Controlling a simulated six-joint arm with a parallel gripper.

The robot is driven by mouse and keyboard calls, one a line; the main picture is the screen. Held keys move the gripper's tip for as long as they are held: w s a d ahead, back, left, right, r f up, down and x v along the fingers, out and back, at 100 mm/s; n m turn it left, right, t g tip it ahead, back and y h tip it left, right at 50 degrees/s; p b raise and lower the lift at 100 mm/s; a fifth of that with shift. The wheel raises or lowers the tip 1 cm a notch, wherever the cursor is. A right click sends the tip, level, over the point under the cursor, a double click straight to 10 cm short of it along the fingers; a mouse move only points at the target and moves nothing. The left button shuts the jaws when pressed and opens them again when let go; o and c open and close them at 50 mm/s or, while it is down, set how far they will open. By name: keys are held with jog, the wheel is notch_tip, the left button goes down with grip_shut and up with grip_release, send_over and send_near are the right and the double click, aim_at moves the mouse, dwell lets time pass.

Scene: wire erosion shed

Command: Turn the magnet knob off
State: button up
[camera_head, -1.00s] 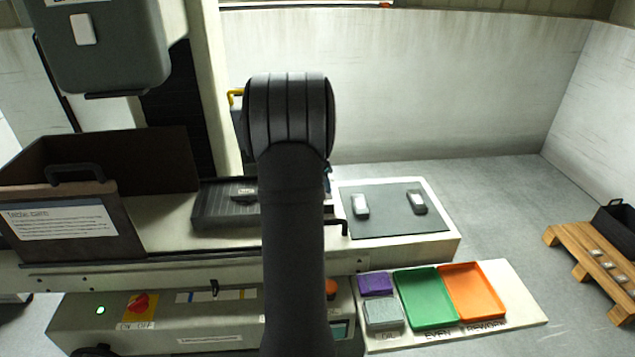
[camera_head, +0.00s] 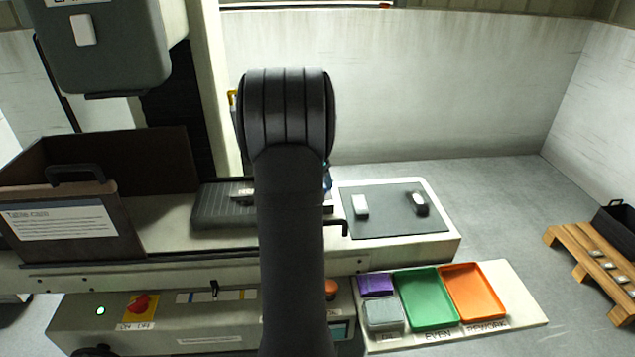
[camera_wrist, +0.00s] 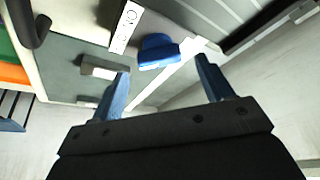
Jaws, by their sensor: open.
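A blue knob-like part (camera_wrist: 158,50) lies between and beyond my fingertips in the wrist view, beside a pale strip (camera_wrist: 125,27) with round marks. I cannot tell for sure that it is the magnet knob. A bit of blue (camera_head: 327,178) also shows at my arm's right edge in the head view. My gripper (camera_wrist: 162,67) is open and empty, apart from the blue part. In the head view my arm hides the gripper. A red knob (camera_head: 139,304) sits on a yellow plate marked ON OFF on the front panel.
A grey mat (camera_head: 385,224) holds two small blocks (camera_head: 360,206) (camera_head: 417,203). A black hooked handle (camera_head: 345,228) stands left of the mat. A dark ribbed plate (camera_head: 222,205) lies left of my arm. Green (camera_head: 427,298) and orange (camera_head: 473,292) trays are at front right.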

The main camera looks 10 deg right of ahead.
jog(key=v, duration=1.4)
jog(key=shift+a+r, duration=0.15)
jog(key=shift+r, duration=0.2)
jog(key=shift+s+f, duration=0.1)
jog(key=x, duration=1.7)
jog(key=shift+f, duration=0.1)
jog(key=shift+f, duration=0.1)
jog(key=shift+m, duration=0.3)
jog(key=w+v, duration=0.1)
jog(key=v, duration=1.7)
jog(key=shift+w+d+f+n+t+y, duration=0.1)
jog(key=shift+w+d+f+n+y, duration=0.45)
jog(key=shift+f+n, duration=1.3)
jog(key=shift+w+d+f+n+t+y, duration=0.1)
jog(key=shift+w+d+f+n+y, duration=0.5)
jog(key=shift+f, duration=2)
jog(key=shift+w+d+f+n+t+y, duration=0.15)
jog(key=shift+d+f+n+y, duration=0.45)
jog(key=shift+f+n, duration=1.5)
